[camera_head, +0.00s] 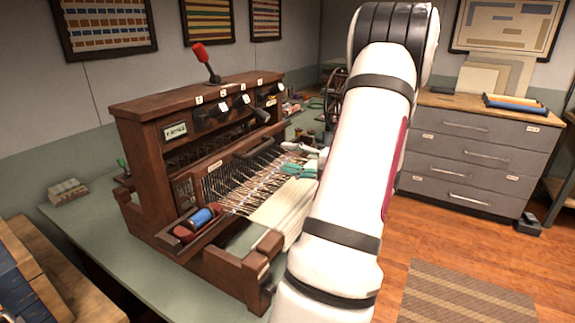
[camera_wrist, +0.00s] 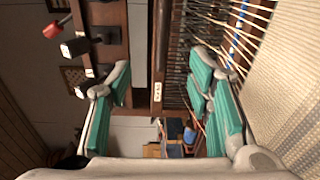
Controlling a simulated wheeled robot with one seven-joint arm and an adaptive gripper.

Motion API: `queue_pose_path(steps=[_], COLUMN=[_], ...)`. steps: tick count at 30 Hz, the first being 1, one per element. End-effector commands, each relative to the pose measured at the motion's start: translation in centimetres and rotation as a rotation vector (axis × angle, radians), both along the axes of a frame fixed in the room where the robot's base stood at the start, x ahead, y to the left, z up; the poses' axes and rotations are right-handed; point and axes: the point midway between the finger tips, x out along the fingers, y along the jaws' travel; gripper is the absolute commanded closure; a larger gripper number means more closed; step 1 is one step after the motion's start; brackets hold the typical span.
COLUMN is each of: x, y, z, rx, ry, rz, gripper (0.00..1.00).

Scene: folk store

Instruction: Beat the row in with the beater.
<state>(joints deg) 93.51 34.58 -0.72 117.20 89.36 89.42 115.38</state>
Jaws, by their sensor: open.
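A wooden table loom (camera_head: 150,170) stands on a green bench. Its beater (camera_head: 240,150) is a dark wooden rail with a pale label, above the comb of thin dark reed wires; the rail also shows in the wrist view (camera_wrist: 159,45). Pale warp threads (camera_head: 245,185) run through to cream woven cloth (camera_head: 284,208) at the front. My gripper (camera_head: 298,170) is open above the threads and cloth, on the front side of the beater. In the wrist view, its teal-padded fingers (camera_wrist: 162,85) appear on either side of the rail. Whether they touch it is unclear.
A blue spool in a red shuttle (camera_head: 202,218) lies at the loom's left side. Grey drawers (camera_head: 470,150) stand at the right, beyond open floor.

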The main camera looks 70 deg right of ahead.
Motion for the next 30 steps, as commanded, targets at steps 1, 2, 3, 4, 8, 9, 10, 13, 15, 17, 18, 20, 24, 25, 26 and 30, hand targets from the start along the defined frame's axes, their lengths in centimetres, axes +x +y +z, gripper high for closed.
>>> queue_pose_path(steps=[1, 2, 3, 4, 8, 9, 10, 13, 15, 17, 18, 20, 24, 25, 26, 30], x=[-0.7, -0.9, -1.1, -1.1, -0.5, -0.1, 0.2, 1.2, 2.0, 2.6, 3.1, 3.7, 5.1, 5.4, 5.7, 7.1], y=[-0.6, -0.9, -1.1, -1.2, -1.3, -1.3, -1.3, -1.4, -1.5, -1.6, -1.6, -1.7, -1.9, -1.9, -1.9, -2.0], z=[-0.4, -0.5, -0.6, -0.6, -0.6, -0.7, -0.7, -0.8, -0.8, -0.8, -0.8, -0.7, -0.4, -0.4, -0.4, -0.4], rx=[0.025, 0.034, 0.045, 0.049, 0.048, 0.047, 0.047, 0.046, 0.045, 0.045, 0.045, 0.044, 0.048, 0.047, 0.047, 0.047], ry=[-0.013, -0.019, -0.025, -0.028, -0.028, -0.027, -0.027, -0.027, -0.026, -0.026, -0.027, -0.027, -0.026, -0.026, -0.026, -0.026], rz=[-0.025, -0.034, -0.043, -0.047, -0.047, -0.046, -0.045, -0.045, -0.045, -0.045, -0.045, -0.044, -0.043, -0.043, -0.042, -0.043], gripper=[0.53, 0.53, 0.53, 0.53, 0.53, 0.53, 0.53, 0.53, 0.53, 0.53, 0.53, 0.53, 0.53, 0.53, 0.53, 0.53])
